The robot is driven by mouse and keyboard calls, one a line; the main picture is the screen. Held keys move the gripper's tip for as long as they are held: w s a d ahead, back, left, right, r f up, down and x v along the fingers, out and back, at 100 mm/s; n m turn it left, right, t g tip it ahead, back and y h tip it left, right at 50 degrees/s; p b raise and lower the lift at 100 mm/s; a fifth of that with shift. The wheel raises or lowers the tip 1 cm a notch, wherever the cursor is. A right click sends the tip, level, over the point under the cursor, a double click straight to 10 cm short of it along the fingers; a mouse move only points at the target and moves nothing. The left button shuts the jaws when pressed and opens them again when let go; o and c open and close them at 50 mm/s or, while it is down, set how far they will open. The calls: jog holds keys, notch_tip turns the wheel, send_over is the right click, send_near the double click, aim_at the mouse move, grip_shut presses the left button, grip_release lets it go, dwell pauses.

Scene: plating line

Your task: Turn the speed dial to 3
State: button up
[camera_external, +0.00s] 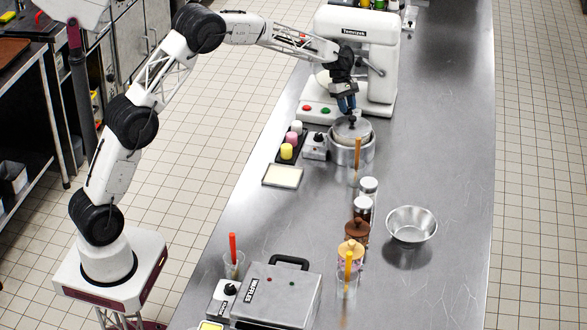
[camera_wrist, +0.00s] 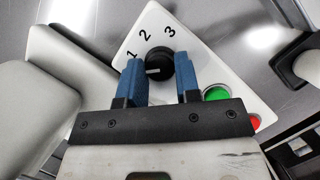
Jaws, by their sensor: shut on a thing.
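The speed dial (camera_wrist: 158,66) is a round black knob with a white pointer mark, on a white panel printed 1, 2 and 3 in the wrist view. The mark points left, a little below the 1, not at the 3 (camera_wrist: 170,32). My gripper (camera_wrist: 160,77) has its blue fingers on either side of the dial and is shut on it. In the external view my gripper (camera_external: 346,104) reaches down to the base of the white mixer (camera_external: 355,50). The dial is hidden by my gripper there.
A green button (camera_wrist: 216,93) and a red button (camera_wrist: 253,122) sit close to the dial on the panel. A lidded metal pot (camera_external: 351,150) stands just in front of the mixer. A small box with a black knob (camera_external: 316,144) stands beside the pot.

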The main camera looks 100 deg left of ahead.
aim_at(350, 110)
jog(key=shift+m, duration=0.3)
jog(key=o, duration=0.9)
jog(key=shift+r, duration=0.1)
jog(key=shift+r, duration=1.5)
jog(key=shift+s+d+r, duration=0.15)
jog(key=shift+r, duration=0.05)
jog(key=s+d+r, duration=0.1)
jog(key=s+d, duration=0.9)
jog(key=d, duration=0.1)
jog(key=shift+s+d+r, duration=0.2)
jog(key=shift+s, duration=0.1)
